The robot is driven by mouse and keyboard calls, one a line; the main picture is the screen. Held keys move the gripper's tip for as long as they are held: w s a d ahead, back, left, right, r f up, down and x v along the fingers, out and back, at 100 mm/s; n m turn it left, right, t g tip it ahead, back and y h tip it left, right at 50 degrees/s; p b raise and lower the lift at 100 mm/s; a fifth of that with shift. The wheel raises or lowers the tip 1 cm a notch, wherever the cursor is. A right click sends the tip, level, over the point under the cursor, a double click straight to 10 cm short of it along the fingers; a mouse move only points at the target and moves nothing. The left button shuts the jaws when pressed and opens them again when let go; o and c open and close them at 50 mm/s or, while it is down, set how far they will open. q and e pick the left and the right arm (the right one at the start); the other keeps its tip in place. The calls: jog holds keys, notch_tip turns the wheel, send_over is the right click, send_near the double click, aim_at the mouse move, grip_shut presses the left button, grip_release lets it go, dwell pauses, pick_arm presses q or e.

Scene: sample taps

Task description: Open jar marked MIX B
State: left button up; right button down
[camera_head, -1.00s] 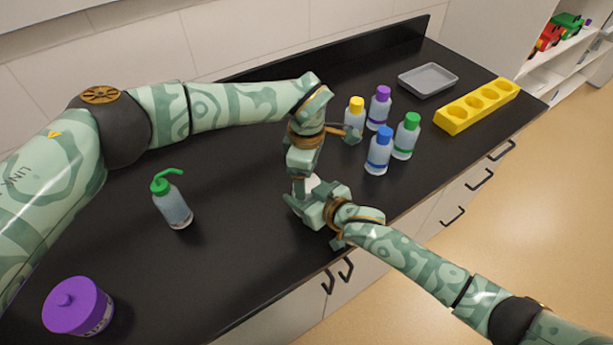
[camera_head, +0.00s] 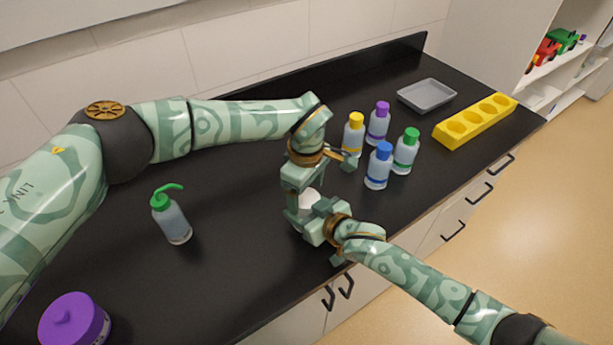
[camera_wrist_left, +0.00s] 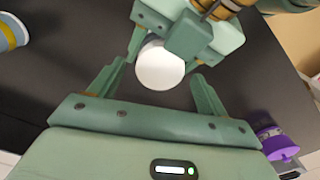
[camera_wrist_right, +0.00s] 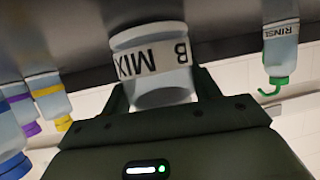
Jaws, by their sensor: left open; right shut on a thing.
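The jar marked MIX B (camera_wrist_right: 155,58) appears upside down in the right wrist view, between the fingers of my right gripper (camera_wrist_right: 160,88). My right gripper (camera_head: 318,222) is shut on it, above the front part of the black counter. The jar's round white lid (camera_wrist_left: 160,66) faces my left wrist camera, and a little of the lid (camera_head: 310,197) shows in the head view. My left gripper (camera_wrist_left: 158,88) is open, with its fingers to either side of the lid and seemingly apart from it. In the head view, my left gripper (camera_head: 300,195) is over the jar and hides most of it.
Bottles with yellow (camera_head: 353,134), purple (camera_head: 378,123), blue (camera_head: 379,165) and green (camera_head: 405,151) caps stand close to the right. A RINSE bottle (camera_head: 171,218) and a purple-lidded jar (camera_head: 74,322) are left. A grey tray (camera_head: 427,95) and yellow rack (camera_head: 476,121) are behind.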

pick_arm(q)
jog(key=shift+f, duration=0.75)
jog(key=c, duration=1)
jog(key=shift+c, duration=0.2)
jog(key=n, duration=0.3)
jog(key=o, duration=1.1)
jog(key=shift+r, duration=2.35)
pick_arm(e)
jog(key=shift+c, duration=1.5)
grip_release()
